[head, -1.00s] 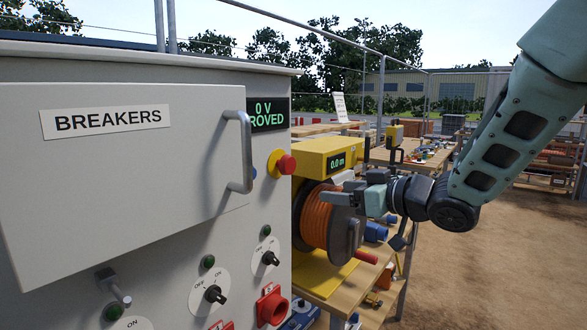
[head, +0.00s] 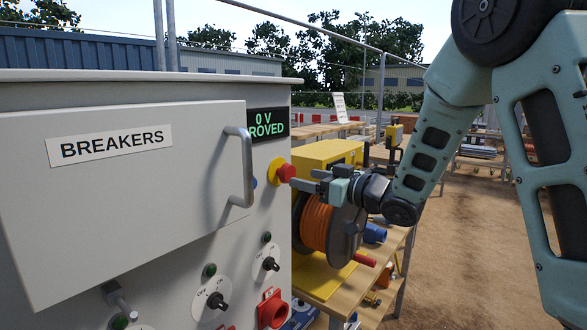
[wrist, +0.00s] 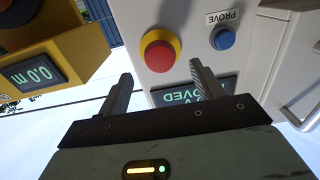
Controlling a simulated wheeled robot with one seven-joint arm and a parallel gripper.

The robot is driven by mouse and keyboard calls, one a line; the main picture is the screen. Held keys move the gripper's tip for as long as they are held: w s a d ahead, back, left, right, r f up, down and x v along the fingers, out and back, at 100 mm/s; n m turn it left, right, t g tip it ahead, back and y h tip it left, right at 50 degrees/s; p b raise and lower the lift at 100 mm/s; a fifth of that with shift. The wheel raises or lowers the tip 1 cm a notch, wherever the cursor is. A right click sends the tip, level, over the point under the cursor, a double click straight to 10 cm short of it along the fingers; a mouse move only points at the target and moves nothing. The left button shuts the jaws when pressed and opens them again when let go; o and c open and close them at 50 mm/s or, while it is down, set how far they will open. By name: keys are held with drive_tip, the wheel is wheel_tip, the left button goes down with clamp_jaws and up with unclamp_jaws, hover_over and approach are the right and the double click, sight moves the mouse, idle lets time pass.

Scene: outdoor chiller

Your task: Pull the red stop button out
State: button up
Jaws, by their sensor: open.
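The red stop button (head: 287,172) sits on a yellow surround on the front of the grey cabinet, right of the metal door handle.
A blue button (wrist: 224,39) under a PROVE label sits beside the red one. A yellow box (head: 325,153) and an orange cable reel (head: 318,225) stand close below and behind my gripper.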

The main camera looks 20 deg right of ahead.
sight(291, 174)
drive_tip(key=shift+p+x, duration=0.7)
drive_tip(key=shift+x, duration=1.95)
